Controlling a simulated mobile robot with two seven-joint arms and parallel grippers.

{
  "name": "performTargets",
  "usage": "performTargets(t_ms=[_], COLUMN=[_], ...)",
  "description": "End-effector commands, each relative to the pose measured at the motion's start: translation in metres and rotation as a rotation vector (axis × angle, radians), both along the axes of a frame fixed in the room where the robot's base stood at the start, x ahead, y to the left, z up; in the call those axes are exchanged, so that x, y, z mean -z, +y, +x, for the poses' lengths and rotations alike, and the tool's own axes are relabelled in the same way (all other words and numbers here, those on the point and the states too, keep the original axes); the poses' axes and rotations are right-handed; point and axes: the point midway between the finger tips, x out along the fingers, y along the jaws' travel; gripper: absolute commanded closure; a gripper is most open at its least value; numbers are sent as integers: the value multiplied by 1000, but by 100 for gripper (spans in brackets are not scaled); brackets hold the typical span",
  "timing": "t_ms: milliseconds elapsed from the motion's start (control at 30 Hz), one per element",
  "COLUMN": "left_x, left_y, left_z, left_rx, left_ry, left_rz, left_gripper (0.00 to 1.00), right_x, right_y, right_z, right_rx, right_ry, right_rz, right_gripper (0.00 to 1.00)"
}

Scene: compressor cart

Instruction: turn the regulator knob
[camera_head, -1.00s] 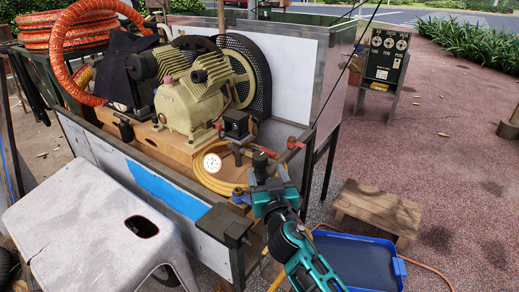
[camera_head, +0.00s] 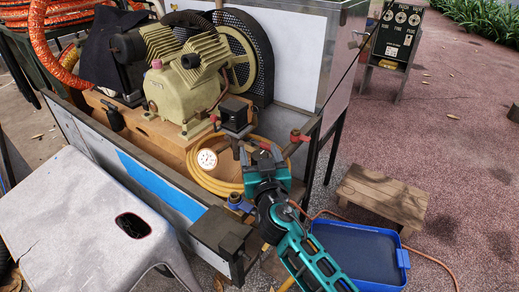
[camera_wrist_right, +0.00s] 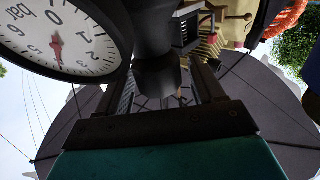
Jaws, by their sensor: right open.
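The black regulator knob (camera_wrist_right: 158,75) shows in the right wrist view, between the two fingers of my right gripper (camera_wrist_right: 163,88). The gripper is open; I cannot tell whether either finger touches the knob. In the head view my right gripper (camera_head: 262,156) reaches in from the lower right over the regulator at the cart's near end and largely hides the knob. A round white pressure gauge (camera_head: 207,158) sits just left of it. My left gripper is out of view.
A red-handled valve (camera_head: 298,136) stands close right of the gripper and a blue fitting (camera_head: 238,202) below left. A coiled yellow hose (camera_head: 203,182) lies behind. The compressor (camera_head: 190,90), a grey stool (camera_head: 85,215), a wooden stool (camera_head: 383,195) and a blue tray (camera_head: 355,250) surround the area.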

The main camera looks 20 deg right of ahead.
Motion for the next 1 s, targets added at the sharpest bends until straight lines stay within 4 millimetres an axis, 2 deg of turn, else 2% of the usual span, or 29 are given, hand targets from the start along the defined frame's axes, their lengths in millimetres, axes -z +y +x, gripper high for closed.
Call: performTargets(t_ms=[267,767,1000], left_x=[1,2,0], left_y=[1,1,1], left_z=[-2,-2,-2], left_rx=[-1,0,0], left_ry=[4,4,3], left_rz=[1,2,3], left_gripper=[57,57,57], right_x=[0,0,-1], right_y=[0,0,0], right_z=[0,0,0], right_rx=[0,0,-14], right_ry=[0,0,0], right_rz=[1,1,0], right_gripper=[32,80,82])
